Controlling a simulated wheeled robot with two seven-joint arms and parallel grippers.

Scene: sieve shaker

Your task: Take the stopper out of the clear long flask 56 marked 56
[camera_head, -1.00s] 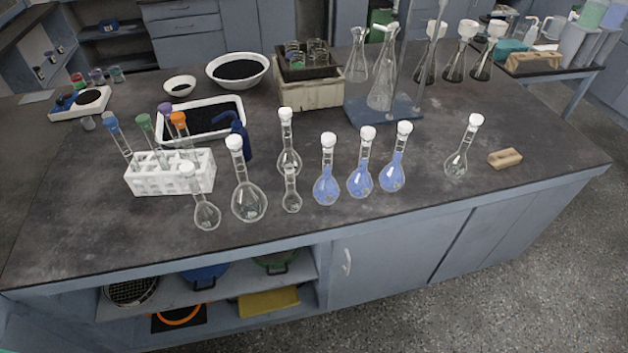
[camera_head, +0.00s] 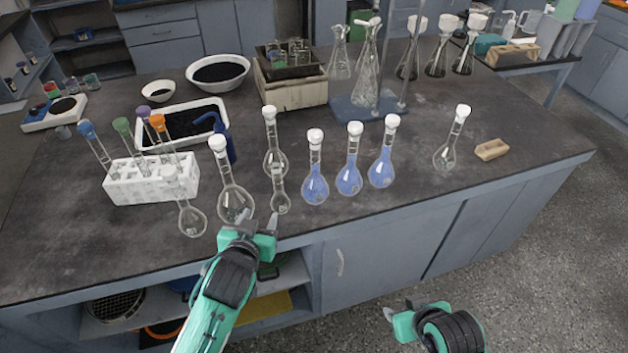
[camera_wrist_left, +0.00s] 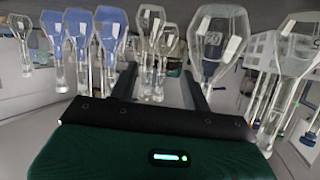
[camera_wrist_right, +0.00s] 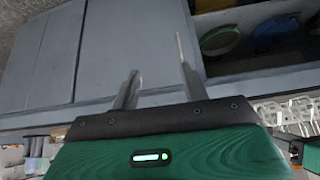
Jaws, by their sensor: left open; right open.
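Clear long-necked flasks with white stoppers stand on the bench: a large one (camera_head: 235,202), a small one at left (camera_head: 191,220), one behind (camera_head: 274,162) with a small one (camera_head: 280,203) before it, and one at right (camera_head: 445,156). I cannot read the number 56 on any. In the left wrist view, flasks appear upside down; the large one (camera_wrist_left: 213,45) bears an unclear mark. My left gripper (camera_head: 248,222) is open and empty at the bench's front edge, near the large flask. My right gripper (camera_head: 416,306) is open and empty, low before the cabinet.
Three blue-filled flasks (camera_head: 348,180) stand mid-bench. A white rack (camera_head: 150,187) with stoppered tubes stands left. A small wooden block (camera_head: 491,149) lies at right. The bench's front left is clear.

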